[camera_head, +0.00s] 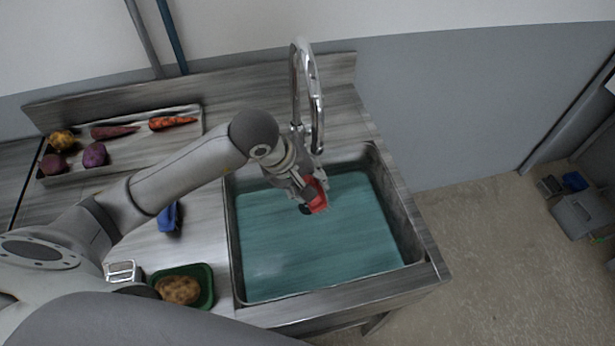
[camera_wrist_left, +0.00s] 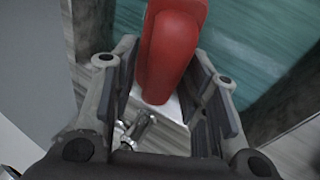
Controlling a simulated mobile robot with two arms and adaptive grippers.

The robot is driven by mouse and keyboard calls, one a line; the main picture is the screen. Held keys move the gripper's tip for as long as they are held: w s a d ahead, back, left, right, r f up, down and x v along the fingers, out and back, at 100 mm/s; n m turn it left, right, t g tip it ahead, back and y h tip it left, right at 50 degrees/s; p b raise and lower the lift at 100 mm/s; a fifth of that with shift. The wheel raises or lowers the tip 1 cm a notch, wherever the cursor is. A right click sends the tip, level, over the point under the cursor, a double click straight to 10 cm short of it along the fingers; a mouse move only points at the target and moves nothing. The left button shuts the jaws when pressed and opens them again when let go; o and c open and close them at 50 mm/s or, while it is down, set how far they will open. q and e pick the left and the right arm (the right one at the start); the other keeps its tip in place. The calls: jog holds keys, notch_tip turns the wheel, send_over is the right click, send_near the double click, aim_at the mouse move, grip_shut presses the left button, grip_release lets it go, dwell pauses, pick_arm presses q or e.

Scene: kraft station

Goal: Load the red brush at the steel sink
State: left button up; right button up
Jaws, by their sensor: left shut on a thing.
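The red brush (camera_head: 317,195) is over the steel sink (camera_head: 400,208), near its back left part. My left gripper (camera_head: 305,190) is shut on the brush and holds it above the teal water (camera_head: 320,245). In the left wrist view the red brush (camera_wrist_left: 172,50) stands between the two fingers of my left gripper (camera_wrist_left: 165,90). Its lower end is close to the palm. I cannot tell whether the brush touches the water. My right gripper is not in view.
The chrome faucet (camera_head: 318,105) rises behind the sink, close to my left wrist. A tray (camera_head: 130,165) of vegetables lies at the back left. A blue item (camera_head: 168,217) and a green tray (camera_head: 206,285) with a potato (camera_head: 178,290) are left of the sink.

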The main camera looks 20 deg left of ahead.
pick_arm(q)
notch_tip(320, 180, down, 2)
jog(key=shift+f+b, duration=0.1)
jog(key=shift+b, duration=0.3)
notch_tip(320, 180, down, 8)
jog(key=b, duration=0.8)
jog(key=shift+b, duration=0.35)
jog(key=shift+r+p, duration=2.6)
jog(key=shift+r, duration=2.95)
